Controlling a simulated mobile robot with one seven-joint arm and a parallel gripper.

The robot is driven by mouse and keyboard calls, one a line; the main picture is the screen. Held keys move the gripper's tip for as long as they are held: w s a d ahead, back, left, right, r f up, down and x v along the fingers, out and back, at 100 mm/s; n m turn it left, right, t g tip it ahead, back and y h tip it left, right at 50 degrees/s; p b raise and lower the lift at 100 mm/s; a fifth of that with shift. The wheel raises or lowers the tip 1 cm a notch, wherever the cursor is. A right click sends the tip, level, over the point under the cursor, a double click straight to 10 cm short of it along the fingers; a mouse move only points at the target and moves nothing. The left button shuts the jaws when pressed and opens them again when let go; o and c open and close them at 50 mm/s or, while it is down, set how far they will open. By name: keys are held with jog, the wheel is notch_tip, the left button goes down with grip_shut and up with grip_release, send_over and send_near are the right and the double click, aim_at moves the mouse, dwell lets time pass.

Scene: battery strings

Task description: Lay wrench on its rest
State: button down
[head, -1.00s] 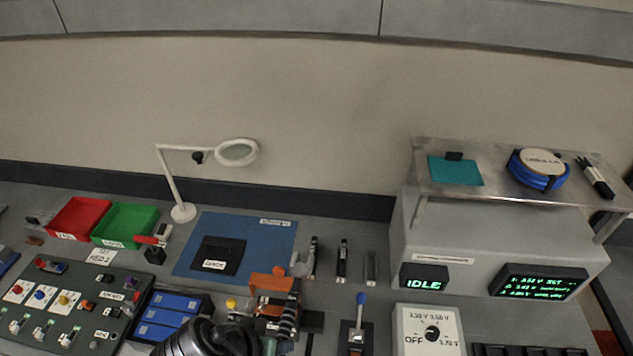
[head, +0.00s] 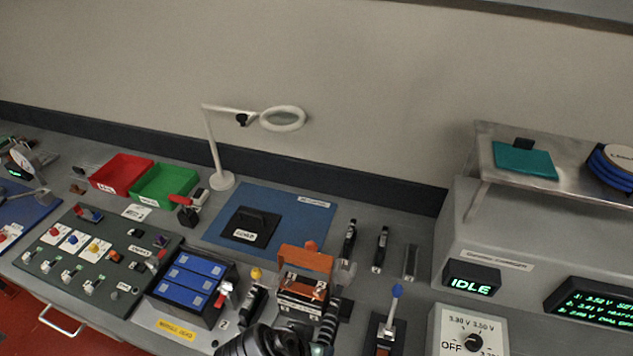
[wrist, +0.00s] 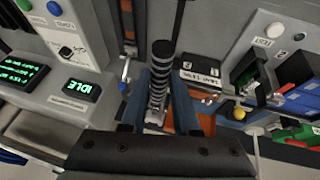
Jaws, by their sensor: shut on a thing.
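The wrench has a black ribbed handle (wrist: 160,72) that stands between my gripper's blue-grey fingers in the wrist view. My gripper (wrist: 160,103) is shut on it. In the head view the wrench's ribbed handle (head: 331,318) is tilted just right of the orange clamp, and a pale grey end shows above it. The fingers are mostly hidden there by my arm. A bare grey strip (head: 410,262) lies behind, right of two strips with black tools; I cannot tell whether it is the wrench's rest.
An orange clamp-like fixture (head: 305,262) is close left of the wrench. A blue-knobbed lever (head: 397,291) stands to its right, before the grey charger unit (head: 490,255). A blue mat (head: 285,203) with a black plate is behind left. Blue cells (head: 190,283) sit in a block at left.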

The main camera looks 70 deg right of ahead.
notch_tip(320, 180, down, 14)
jog(key=shift+f+p, duration=0.25)
jog(key=shift+p, duration=0.35)
jog(key=c, duration=0.7)
grip_release()
jog(key=shift+f, duration=0.15)
jog(key=shift+o, duration=0.2)
jog(key=shift+r, duration=0.2)
jog(key=b+v, duration=0.1)
jog(key=v, duration=1.1)
